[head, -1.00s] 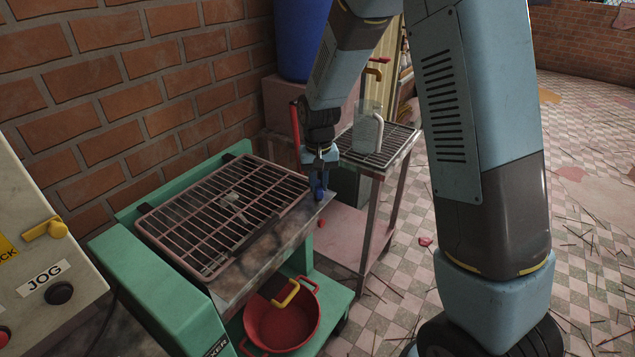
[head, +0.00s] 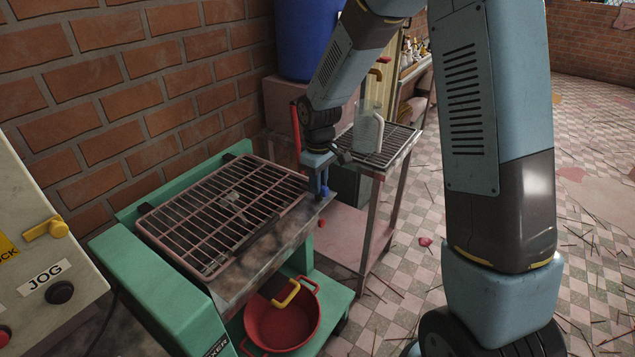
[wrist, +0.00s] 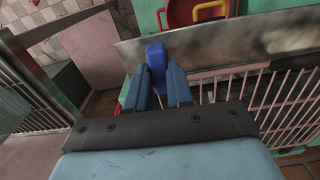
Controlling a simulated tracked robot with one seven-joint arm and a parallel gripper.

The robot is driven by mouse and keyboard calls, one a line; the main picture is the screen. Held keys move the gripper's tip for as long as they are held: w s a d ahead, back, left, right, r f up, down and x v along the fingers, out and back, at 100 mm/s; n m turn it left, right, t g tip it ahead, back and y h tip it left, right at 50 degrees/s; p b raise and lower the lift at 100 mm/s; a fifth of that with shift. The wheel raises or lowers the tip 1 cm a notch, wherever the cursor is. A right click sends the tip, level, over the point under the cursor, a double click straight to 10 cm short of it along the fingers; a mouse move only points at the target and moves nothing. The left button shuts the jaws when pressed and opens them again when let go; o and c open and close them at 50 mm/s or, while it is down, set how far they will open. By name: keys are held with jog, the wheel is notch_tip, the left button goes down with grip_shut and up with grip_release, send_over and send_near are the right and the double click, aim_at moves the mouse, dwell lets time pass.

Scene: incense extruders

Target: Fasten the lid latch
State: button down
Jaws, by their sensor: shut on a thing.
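The blue latch handle (wrist: 155,52) shows between the fingertips of my gripper (wrist: 160,80) in the wrist view. My gripper is shut on it. In the head view my gripper (head: 321,182) points down at the right corner of the green machine, and the blue latch (head: 325,192) is mostly hidden behind the fingers. The pink barred lid (head: 225,210) lies flat over the machine's top, lowered. Whether the latch is engaged cannot be told.
A red pot (head: 284,325) sits on the lower green shelf, below a yellow handle (head: 286,293). A rack cart (head: 400,150) with a clear jug (head: 369,135) stands close to the right of my gripper. A control panel (head: 35,250) is at left.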

jog(key=shift+w+d+n, duration=0.1)
jog(key=shift+n, duration=0.2)
jog(key=c, duration=1)
grip_release()
jog(key=shift+r, duration=0.1)
notch_tip(320, 180, up, 14)
jog(key=shift+f, duration=0.2)
